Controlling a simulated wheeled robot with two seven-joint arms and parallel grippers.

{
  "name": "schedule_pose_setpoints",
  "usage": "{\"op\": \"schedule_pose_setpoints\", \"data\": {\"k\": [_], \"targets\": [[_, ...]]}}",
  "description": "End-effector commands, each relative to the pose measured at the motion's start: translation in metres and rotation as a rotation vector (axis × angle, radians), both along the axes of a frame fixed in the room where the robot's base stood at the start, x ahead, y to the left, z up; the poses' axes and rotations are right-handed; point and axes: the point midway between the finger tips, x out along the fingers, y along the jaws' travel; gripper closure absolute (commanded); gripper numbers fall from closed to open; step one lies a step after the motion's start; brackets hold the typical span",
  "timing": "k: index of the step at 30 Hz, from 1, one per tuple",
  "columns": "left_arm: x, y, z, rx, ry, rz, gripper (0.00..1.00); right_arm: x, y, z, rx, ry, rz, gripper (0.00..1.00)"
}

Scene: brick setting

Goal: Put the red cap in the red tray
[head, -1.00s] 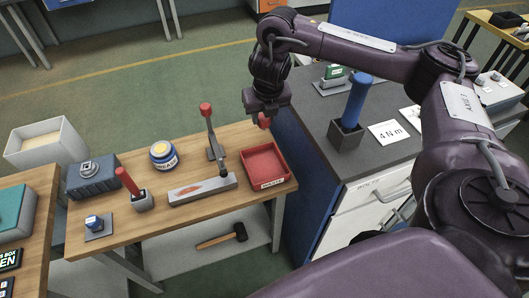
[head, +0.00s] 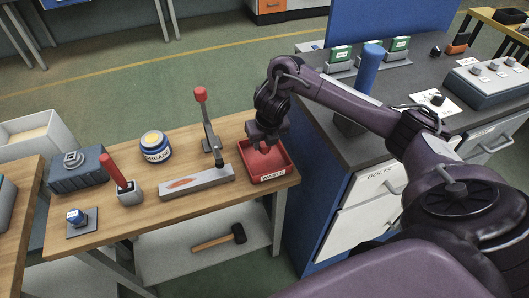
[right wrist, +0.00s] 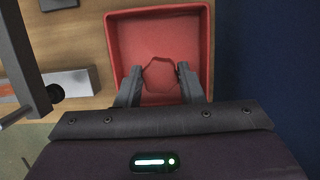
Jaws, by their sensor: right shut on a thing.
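The red tray (head: 254,179) with a label reading WASTE sits at the right end of the wooden bench, and it fills the upper middle of the right wrist view (right wrist: 158,24). My right gripper (head: 265,148) is over the tray, pointing down. In the right wrist view its fingers are shut on the red cap (right wrist: 160,74), a faceted red piece held inside the tray's outline. I cannot tell whether the cap touches the tray floor. My left gripper is not in view.
A toggle clamp with a red knob (head: 201,95) and a grey block (head: 196,182) stand left of the tray. A grease tub (head: 155,147) and a red-handled tool (head: 115,173) are further left. The dark-topped cabinet (head: 325,165) rises right of the bench.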

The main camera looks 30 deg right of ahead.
Motion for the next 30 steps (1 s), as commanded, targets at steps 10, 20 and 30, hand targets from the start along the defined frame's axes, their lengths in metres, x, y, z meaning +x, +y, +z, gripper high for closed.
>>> {"op": "schedule_pose_setpoints", "data": {"k": [10,20,30], "targets": [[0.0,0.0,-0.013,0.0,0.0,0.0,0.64,0.0,0.0,-0.034,0.0,0.001,0.0,0.93],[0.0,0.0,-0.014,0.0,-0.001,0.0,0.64,-0.001,0.0,-0.036,0.0,0.002,0.0,0.57],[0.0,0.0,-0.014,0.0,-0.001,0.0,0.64,0.0,0.0,-0.036,0.0,0.002,0.0,0.44]]}}
